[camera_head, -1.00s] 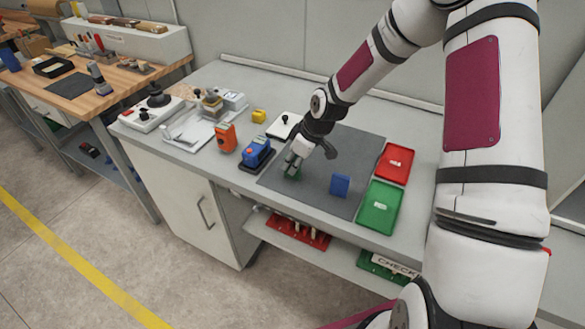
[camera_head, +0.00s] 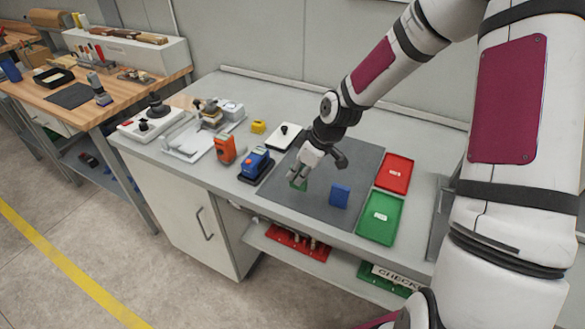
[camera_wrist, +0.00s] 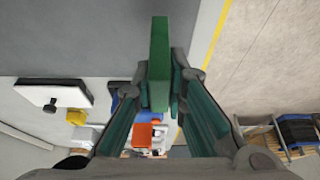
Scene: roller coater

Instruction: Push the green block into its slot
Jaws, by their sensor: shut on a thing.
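The green block (camera_head: 299,185) is between the fingers of my gripper (camera_head: 298,176), over the front left part of the dark grey mat (camera_head: 320,212). In the wrist view the green block (camera_wrist: 160,55) stands out past the fingertips of my gripper (camera_wrist: 160,85), long and narrow. My gripper is shut on it. I cannot tell whether the block touches the mat. A blue block (camera_head: 340,196) stands upright on the mat to the right, apart from my gripper. I cannot make out a slot for the green block.
A green tray (camera_head: 381,234) and a red tray (camera_head: 393,160) lie right of the mat. A blue device (camera_head: 255,163), an orange device (camera_head: 225,149), a yellow piece (camera_head: 258,127) and a white plate with a black knob (camera_head: 284,130) stand to the left and behind.

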